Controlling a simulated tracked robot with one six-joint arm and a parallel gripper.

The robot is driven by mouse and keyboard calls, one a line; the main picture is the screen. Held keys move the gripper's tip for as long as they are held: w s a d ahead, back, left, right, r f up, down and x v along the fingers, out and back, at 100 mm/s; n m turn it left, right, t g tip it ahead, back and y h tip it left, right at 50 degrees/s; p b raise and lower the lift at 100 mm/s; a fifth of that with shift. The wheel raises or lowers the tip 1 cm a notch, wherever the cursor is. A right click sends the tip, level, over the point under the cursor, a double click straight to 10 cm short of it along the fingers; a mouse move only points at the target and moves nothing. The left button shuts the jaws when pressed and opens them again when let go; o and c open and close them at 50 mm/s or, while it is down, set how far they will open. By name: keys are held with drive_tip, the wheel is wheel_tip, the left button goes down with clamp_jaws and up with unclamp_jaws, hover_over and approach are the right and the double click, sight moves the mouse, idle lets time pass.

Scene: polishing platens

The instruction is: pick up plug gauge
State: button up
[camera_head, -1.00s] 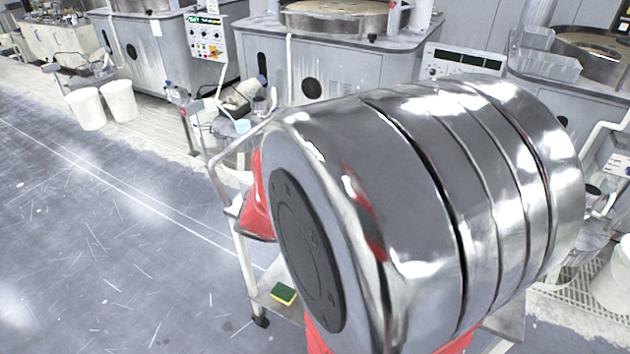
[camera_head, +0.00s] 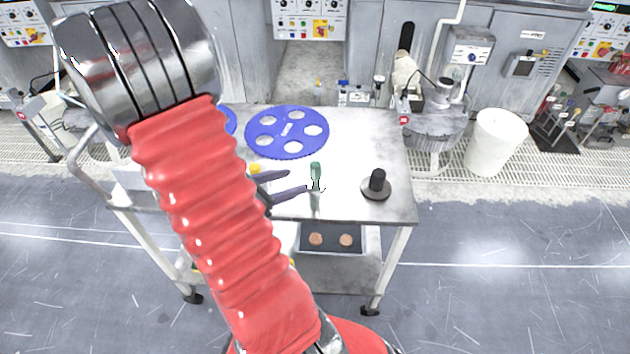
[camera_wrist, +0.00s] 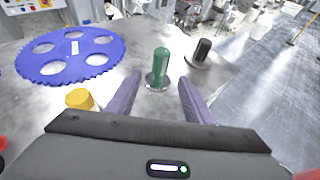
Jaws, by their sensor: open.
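The plug gauge, a piece with a green handle (camera_head: 316,170), stands upright on the metal table's top. In the wrist view its green handle (camera_wrist: 161,62) rises from a small round metal base, ahead of and between my two purple fingers. My gripper (camera_head: 298,182) is open and empty, low over the table just left of the gauge in the head view. I see no contact between the fingers and the gauge.
A black-knobbed disc (camera_head: 377,184) stands right of the gauge. A blue toothed carrier (camera_head: 287,146) with round holes lies behind. A yellow piece (camera_wrist: 80,99) is close to the left finger. The table's front edge (camera_head: 345,221) is near.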

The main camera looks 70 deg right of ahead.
sight(311, 176)
drive_tip(key=shift+x, duration=4.35)
drive_tip(key=shift+x, duration=2.55)
drive_tip(key=shift+c, duration=0.3)
clamp_jaws()
